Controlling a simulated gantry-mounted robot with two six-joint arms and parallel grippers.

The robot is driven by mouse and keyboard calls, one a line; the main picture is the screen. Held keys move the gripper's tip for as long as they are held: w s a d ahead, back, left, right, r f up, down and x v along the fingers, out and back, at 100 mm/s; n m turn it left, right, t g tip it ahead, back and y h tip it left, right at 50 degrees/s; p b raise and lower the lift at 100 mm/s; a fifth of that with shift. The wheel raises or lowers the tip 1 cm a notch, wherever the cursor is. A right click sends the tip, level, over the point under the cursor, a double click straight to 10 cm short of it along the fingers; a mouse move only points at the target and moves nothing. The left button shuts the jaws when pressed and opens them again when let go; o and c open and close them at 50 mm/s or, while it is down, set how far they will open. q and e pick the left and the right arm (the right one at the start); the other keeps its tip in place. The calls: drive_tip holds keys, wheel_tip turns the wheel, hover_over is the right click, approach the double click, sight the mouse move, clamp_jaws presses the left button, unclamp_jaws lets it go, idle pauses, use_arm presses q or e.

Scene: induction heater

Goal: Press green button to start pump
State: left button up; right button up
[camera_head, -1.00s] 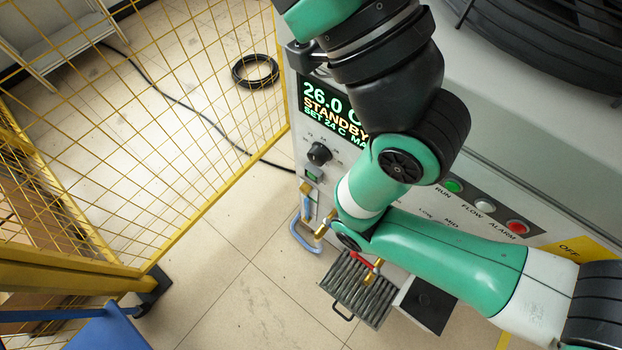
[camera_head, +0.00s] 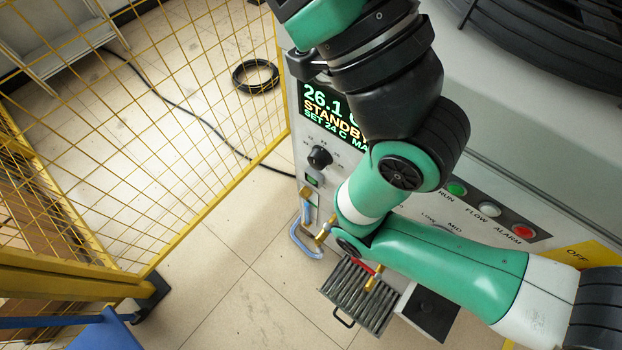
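A small green button (camera_head: 312,181) sits low on the left part of the grey machine's front panel (camera_head: 321,209), below a black knob (camera_head: 320,157). A round green lamp (camera_head: 457,189) marked RUN is farther right on the panel. The display (camera_head: 323,108) reads 26.1, STANDBY and SET 24 C; its right part is hidden behind my green and black arm. The arm crosses in front of the panel, bent at a joint near the lower middle. No gripper fingers show, and none is seen touching the green button.
A yellow mesh fence (camera_head: 215,130) stands left of the machine. A white FLOW lamp (camera_head: 490,209) and a red ALARM lamp (camera_head: 523,231) sit right of RUN. Below are brass fittings, a blue hose (camera_head: 305,248) and a ribbed grey tray (camera_head: 352,290).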

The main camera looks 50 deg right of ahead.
drive_tip(key=shift+c, duration=0.2)
clamp_jaws()
idle(1.5)
